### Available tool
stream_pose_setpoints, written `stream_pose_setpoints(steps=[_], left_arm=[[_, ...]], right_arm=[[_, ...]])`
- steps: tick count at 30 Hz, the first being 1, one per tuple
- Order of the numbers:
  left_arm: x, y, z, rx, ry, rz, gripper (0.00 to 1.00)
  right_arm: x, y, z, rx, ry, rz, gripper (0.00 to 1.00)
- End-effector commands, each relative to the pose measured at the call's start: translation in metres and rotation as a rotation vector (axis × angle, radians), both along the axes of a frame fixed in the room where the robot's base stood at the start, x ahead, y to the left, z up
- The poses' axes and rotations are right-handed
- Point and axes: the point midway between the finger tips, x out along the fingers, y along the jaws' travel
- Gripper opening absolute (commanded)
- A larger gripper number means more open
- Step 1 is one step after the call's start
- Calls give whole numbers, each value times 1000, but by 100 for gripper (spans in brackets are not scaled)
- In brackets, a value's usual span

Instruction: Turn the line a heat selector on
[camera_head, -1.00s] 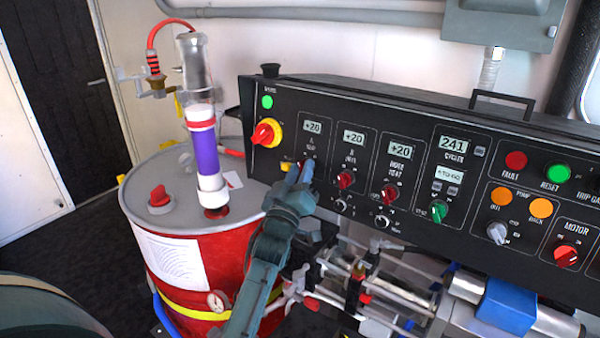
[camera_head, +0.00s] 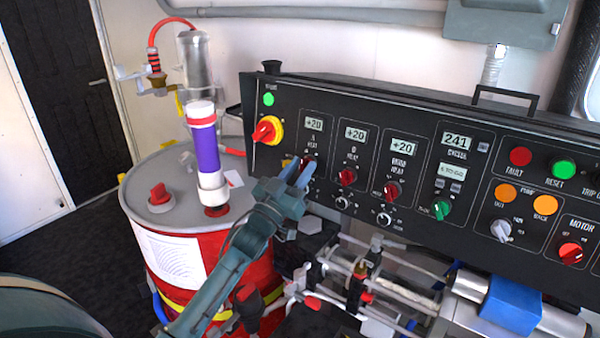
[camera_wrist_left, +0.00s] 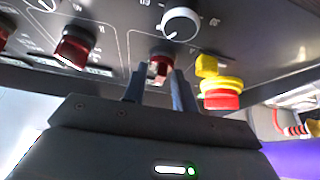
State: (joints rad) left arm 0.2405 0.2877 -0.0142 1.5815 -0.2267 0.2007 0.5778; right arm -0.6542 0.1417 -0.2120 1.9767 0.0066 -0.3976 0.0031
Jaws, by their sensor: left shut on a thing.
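The line A heat selector (camera_head: 305,161) is a small red knob under the left "+20" display on the black control panel (camera_head: 400,240). The fingers of my left gripper (camera_head: 299,173) reach up to it and partly cover it. In the left wrist view, the red knob (camera_wrist_left: 160,62) sits between the two fingertips, and my left gripper (camera_wrist_left: 159,82) is shut on it. The exact angle of its pointer is hidden. My right gripper is not in view.
A red and yellow rotary switch (camera_head: 266,131) sits just left of the selector. The matching red B heat knob (camera_head: 347,177) is to the right. A red drum (camera_head: 215,255) with a purple and white cylinder (camera_head: 207,152) stands left of my arm. Pipes (camera_head: 350,285) run below the panel.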

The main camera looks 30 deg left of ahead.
Motion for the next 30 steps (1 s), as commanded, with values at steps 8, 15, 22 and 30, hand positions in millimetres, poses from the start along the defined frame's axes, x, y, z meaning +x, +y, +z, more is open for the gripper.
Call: stream_pose_setpoints(steps=[8, 15, 22, 30], left_arm=[[1, 4, 2, 252, -35, -45, 5], [1, 5, 3, 414, -59, -75, 5], [1, 5, 3, 506, -74, -91, 5], [2, 5, 4, 546, -79, -99, 5]], right_arm=[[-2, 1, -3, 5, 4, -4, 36], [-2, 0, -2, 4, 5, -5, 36], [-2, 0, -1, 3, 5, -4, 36], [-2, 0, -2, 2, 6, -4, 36]])
